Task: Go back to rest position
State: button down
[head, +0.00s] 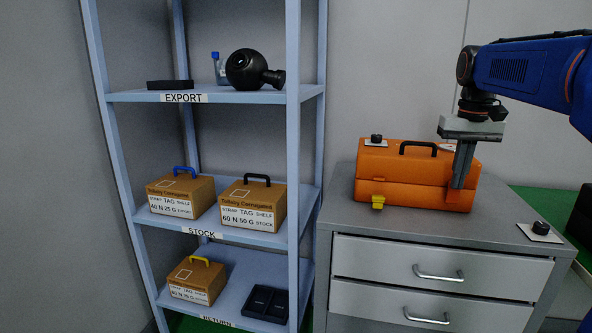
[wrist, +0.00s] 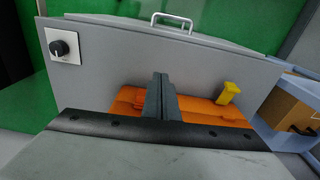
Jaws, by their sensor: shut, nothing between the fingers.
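My gripper (head: 457,183) points down in front of the right part of the orange toolbox (head: 376,192) in the head view. I cannot tell whether it touches the box. Its fingers (wrist: 161,92) are together and empty in the wrist view. The toolbox has a black top handle and a yellow latch (head: 378,202); the latch also shows in the wrist view (wrist: 230,92). The toolbox stands on the grey drawer cabinet (head: 340,212). My blue arm reaches in from the upper right.
A blue shelf rack (head: 293,140) stands left of the cabinet. It holds a black round device (head: 247,69), brown boxes (head: 253,206) and a black tray (head: 264,303). A black knob on a white plate (head: 540,231) sits at the cabinet's right; another (head: 376,141) shows by the toolbox.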

jog(key=s+a+f+n+t, duration=0.1)
jog(key=s+a+f+t, duration=0.1)
jog(key=s+a+f, duration=0.4)
jog(key=s+a+f+n+t, duration=0.1)
jog(key=s+a+f, duration=0.5)
jog(key=s+f, duration=1)
jog(key=s+t, duration=0.1)
jog(key=s, duration=0.2)
jog(key=shift+s+f+n, duration=0.15)
jog(key=shift+n, duration=0.25)
